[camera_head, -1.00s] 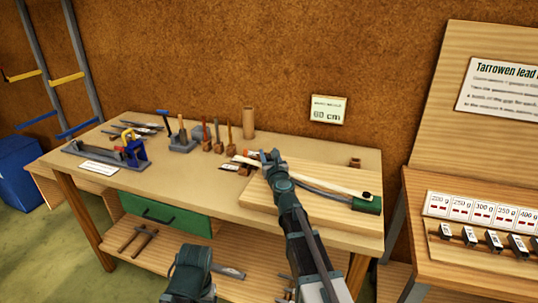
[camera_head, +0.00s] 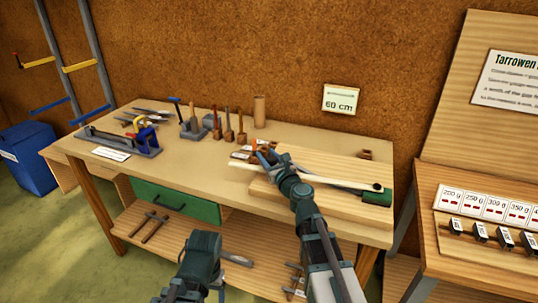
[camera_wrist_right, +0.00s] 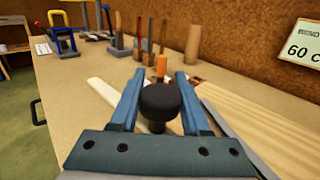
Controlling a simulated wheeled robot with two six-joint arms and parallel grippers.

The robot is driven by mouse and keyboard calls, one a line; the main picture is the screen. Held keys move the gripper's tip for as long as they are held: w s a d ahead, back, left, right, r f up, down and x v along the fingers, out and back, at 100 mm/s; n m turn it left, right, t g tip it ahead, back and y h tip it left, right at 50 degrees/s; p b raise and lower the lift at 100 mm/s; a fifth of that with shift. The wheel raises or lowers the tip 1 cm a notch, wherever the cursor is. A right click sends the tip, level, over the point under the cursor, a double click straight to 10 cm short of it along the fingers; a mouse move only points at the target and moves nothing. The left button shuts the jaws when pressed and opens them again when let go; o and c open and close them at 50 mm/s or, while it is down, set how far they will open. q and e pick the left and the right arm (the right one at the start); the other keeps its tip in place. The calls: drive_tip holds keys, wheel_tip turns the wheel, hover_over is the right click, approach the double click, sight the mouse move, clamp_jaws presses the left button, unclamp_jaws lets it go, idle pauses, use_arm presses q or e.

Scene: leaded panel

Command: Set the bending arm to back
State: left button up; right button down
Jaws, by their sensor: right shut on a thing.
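The bending arm is a long pale bar (camera_head: 338,180) over the wooden board at the bench's right. Its right end has a dark pivot by a green block (camera_head: 378,197), and its left part reaches past the board's left edge. In the right wrist view, a black knob (camera_wrist_right: 160,102) on a short stem stands between the fingers, with a pale strip (camera_wrist_right: 112,98) to its left. My right gripper (camera_head: 263,152) is shut on this knob. My left arm's dark end (camera_head: 201,252) shows low in front of the bench; its fingers cannot be made out.
Upright wooden-handled tools (camera_head: 228,125) and a wooden cylinder (camera_head: 259,111) stand behind my right gripper. An orange-handled tool (camera_wrist_right: 161,68) is just beyond the knob. A grey fixture with a blue part (camera_head: 146,140) sits at the left. The bench's front middle (camera_head: 195,163) is clear.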

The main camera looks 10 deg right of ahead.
drive_tip(key=shift+s+a+f, duration=0.1)
drive_tip(key=shift+s+a, duration=0.1)
drive_tip(key=shift+s, duration=0.05)
drive_tip(key=shift+c, duration=1.9)
unclamp_jaws()
drive_tip(key=shift+s, duration=0.1)
drive_tip(key=shift+d, duration=0.1)
